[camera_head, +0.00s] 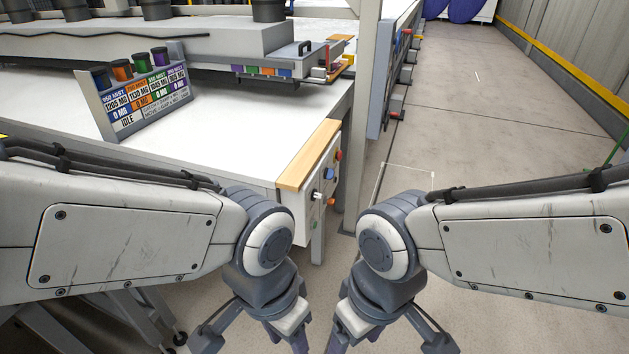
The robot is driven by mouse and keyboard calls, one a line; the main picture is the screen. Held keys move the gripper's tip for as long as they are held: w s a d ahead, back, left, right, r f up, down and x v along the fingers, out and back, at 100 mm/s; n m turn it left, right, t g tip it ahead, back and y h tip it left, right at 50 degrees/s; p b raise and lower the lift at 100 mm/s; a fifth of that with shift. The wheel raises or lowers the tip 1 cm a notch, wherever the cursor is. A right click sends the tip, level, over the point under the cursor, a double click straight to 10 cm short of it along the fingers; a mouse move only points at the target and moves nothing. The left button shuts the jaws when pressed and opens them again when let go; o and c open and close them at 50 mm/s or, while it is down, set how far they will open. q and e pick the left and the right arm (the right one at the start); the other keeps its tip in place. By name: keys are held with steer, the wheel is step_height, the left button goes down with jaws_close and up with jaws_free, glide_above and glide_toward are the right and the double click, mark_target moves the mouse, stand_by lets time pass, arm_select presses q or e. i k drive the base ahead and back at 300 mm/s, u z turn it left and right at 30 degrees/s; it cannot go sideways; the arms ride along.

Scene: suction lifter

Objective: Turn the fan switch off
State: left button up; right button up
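A control box (301,212) with a wooden top strip (311,155) is fixed at the table's right end. Its side carries a red button (338,155), a blue button (329,174), a pale switch or knob (317,195) and a small green part. I cannot tell which of these is the fan switch or its position. My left gripper (252,344) is low in the picture, below the box, with its fingers spread. My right gripper (388,344) is to its right, also spread. Neither touches the box; both are partly cut off by the bottom edge.
A white table (235,135) fills the left, with a display stand (143,105) holding several coloured spools and grey machinery behind. A grey post (362,100) stands just beyond the table's right end. The floor (500,110) at the right is clear.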

mark_target(329, 174)
steer(key=z, duration=0.25)
steer(key=i, duration=0.95)
steer(key=z, duration=0.3)
